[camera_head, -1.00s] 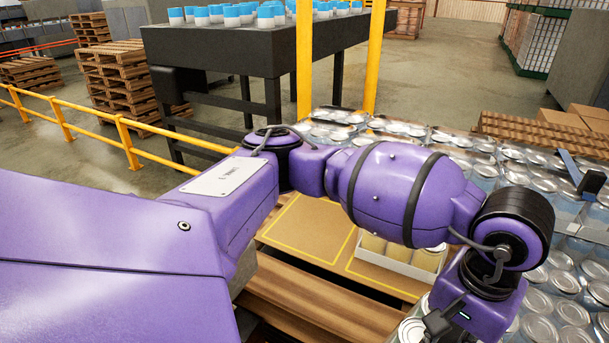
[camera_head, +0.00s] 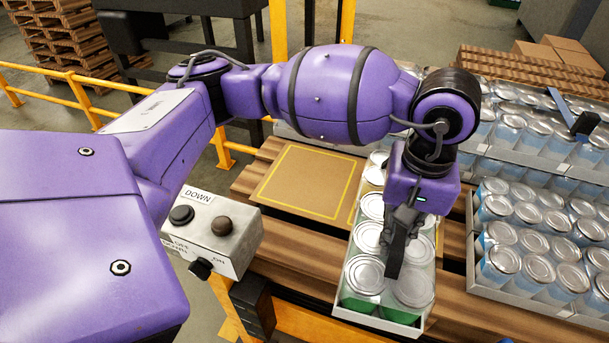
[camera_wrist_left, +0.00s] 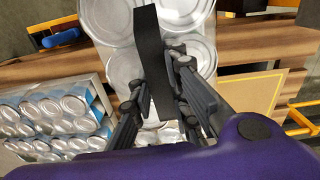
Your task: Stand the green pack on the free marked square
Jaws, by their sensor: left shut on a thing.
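The green pack (camera_head: 346,309) is a pale tray of silver-lidded cans with green sides. My left gripper (camera_head: 397,243) is shut on the dark strip across its top. In the left wrist view the strip (camera_wrist_left: 150,60) runs between the two fingers, with can lids (camera_wrist_left: 110,18) around it. The pack looks upright, over the pallet's front edge; its height above the boards is hard to tell. The free marked square (camera_head: 300,183), outlined in yellow on brown board, lies bare to its left. A second yellow outline (camera_head: 352,208) is mostly hidden behind the pack. My right gripper is not in view.
Trays of blue cans (camera_head: 525,235) fill the right side, close to the green pack. A grey control box (camera_head: 212,233) stands at the front left of the square. A yellow post (camera_head: 347,22) and railing (camera_head: 70,92) stand behind and left.

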